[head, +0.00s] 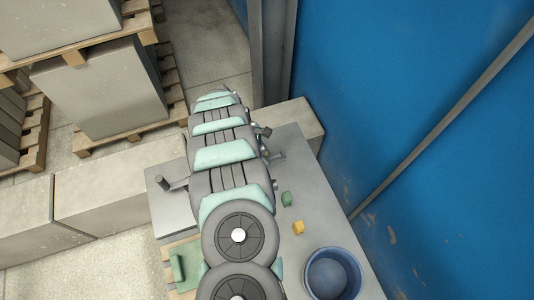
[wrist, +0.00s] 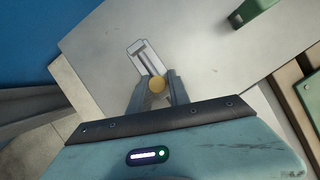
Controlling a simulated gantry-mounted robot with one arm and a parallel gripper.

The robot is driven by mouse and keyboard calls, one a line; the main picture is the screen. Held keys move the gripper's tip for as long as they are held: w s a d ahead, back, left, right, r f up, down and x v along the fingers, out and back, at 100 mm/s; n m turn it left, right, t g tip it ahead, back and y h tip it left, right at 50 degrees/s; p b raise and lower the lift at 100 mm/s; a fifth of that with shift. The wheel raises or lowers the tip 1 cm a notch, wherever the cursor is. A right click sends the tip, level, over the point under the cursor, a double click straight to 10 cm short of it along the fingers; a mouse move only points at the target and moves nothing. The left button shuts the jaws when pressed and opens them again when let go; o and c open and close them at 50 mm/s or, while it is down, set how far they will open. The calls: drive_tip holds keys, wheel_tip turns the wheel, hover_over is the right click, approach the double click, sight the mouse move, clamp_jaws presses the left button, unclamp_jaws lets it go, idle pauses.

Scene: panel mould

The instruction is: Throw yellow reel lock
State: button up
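A small round yellow knob (wrist: 156,84) shows in the wrist view, at the near end of a light grey slotted bracket (wrist: 141,52) on the grey table top. I take it for the yellow reel lock. My gripper (wrist: 158,88) has one finger on each side of this knob, very close to it. Whether the fingers press on it or stand slightly apart cannot be told.
The grey table (head: 330,240) carries a blue bucket (head: 333,274), a small green block (head: 286,199) and a small yellow block (head: 298,227). A blue wall (head: 385,80) closes the right side. Loaded pallets (head: 105,85) stand at upper left, beyond concrete beams (head: 100,200).

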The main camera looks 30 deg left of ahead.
drive_tip(key=shift+o, duration=0.6)
drive_tip(key=shift+s+a, duration=0.1)
drive_tip(key=shift+o, duration=1)
drive_tip(key=shift+r, duration=0.1)
drive_tip(key=v, duration=1)
drive_tip(key=shift+r, duration=0.25)
